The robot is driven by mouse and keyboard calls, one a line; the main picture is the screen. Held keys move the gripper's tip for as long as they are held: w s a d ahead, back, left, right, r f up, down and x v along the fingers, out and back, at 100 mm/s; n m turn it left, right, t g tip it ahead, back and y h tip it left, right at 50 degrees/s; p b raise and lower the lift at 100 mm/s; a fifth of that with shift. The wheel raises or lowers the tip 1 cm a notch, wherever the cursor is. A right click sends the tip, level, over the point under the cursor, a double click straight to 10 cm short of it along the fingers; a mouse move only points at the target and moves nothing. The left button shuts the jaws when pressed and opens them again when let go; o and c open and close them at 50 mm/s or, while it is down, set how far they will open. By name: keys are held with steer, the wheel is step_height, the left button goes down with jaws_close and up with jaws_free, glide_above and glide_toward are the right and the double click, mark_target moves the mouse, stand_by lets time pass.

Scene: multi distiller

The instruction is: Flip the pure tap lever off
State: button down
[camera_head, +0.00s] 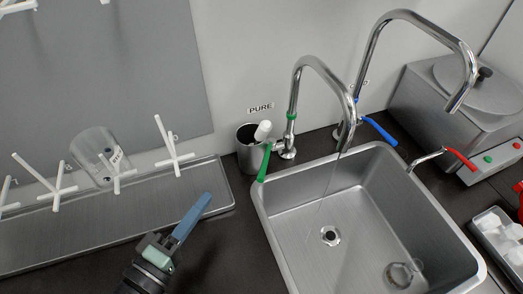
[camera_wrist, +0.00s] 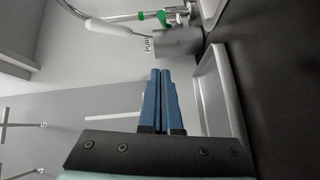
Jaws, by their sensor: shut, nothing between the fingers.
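The pure tap (camera_head: 313,72) is a chrome gooseneck with a green ring at the left back of the sink, under a wall label "PURE" (camera_head: 260,108). Its green lever (camera_head: 265,163) points down toward the front left. A thin stream of water (camera_head: 326,183) runs from its spout into the sink. My gripper (camera_head: 207,197), with blue fingers, is shut and empty, left of the sink and apart from the lever. In the wrist view the blue fingertips (camera_wrist: 160,72) are together, and green tap parts (camera_wrist: 163,18) show beyond them.
A steel cup (camera_head: 249,150) with a white-handled tool stands left of the tap. A drying tray (camera_head: 110,220) with a beaker (camera_head: 98,155) is at left. A second tap with a blue lever (camera_head: 380,131) and a red-levered spout (camera_head: 461,160) stand right.

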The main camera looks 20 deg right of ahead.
mark_target(266, 160)
steer(key=shift+s+a+r, duration=0.1)
steer(key=shift+a, duration=0.05)
steer(key=w+d, duration=0.1)
steer(key=d, duration=0.2)
steer(key=w+d+p, duration=0.1)
steer(key=w+d, duration=0.1)
steer(key=d, duration=0.1)
steer(key=w+d+f+p, duration=0.1)
steer(key=w+d, duration=0.1)
steer(key=d, duration=0.2)
steer(key=shift+s+d+f, duration=0.15)
steer(key=shift+d, duration=0.15)
stand_by(0.3)
steer(key=shift+s+d, duration=0.15)
steer(key=shift+s+d+n+t+y, duration=0.2)
steer(key=shift+n+t+y, duration=0.2)
steer(key=shift+t+y, duration=0.1)
